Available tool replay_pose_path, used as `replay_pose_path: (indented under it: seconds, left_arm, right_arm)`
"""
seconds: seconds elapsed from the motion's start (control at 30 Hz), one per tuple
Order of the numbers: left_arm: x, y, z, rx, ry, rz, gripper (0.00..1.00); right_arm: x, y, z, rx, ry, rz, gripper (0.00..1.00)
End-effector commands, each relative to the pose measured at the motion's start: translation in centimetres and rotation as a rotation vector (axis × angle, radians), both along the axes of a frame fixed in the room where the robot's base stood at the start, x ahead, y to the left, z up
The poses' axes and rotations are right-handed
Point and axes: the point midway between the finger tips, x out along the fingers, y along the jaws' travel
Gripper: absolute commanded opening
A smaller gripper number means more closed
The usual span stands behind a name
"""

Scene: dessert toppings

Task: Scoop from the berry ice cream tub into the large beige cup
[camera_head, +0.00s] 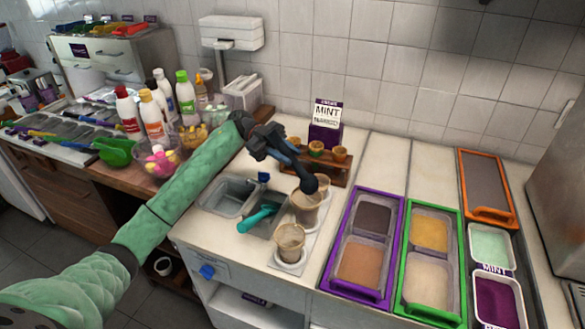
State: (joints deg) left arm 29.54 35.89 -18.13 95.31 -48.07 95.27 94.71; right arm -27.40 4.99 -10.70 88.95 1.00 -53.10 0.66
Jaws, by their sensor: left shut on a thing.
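My left gripper (268,143) is shut on a scoop with a bluish handle and a dark round head (308,184). The scoop slants down to the right, its head over or just in front of the row of beige cups. A beige cup (305,209) stands just below the scoop head. Another beige cup (289,243) stands nearer, and a third (323,186) is partly hidden behind the scoop. I cannot tell for certain which is largest, or what the scoop holds. A tub with deep purple contents (497,303), likely berry, is at the lower right. My right gripper is out of view.
A pale mint tub (490,246) is behind the purple one. Purple-framed (337,286) and green-framed (404,291) topping trays lie between cups and tubs. A teal scoop (257,216) rests at the sink (227,197). A wooden stand (330,172) holds small cups behind. Bottles crowd the left.

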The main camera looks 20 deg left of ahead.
Motion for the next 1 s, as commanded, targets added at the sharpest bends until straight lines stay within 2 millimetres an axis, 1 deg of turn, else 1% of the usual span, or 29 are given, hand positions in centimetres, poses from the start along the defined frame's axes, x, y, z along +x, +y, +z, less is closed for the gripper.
replay_pose_path:
  seconds: [0.33,0.47,1.0]
  left_arm:
    - [0.0,0.0,0.0,0.0,0.0,0.0,0.0]
    - [0.0,0.0,0.5,0.0,0.0,0.0,0.0]
    - [0.0,0.0,5.6,0.001,0.0,-0.001,0.0]
  right_arm:
    - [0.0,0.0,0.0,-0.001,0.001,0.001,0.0]
    - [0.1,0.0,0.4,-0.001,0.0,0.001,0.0]
    - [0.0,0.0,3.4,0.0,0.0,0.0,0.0]
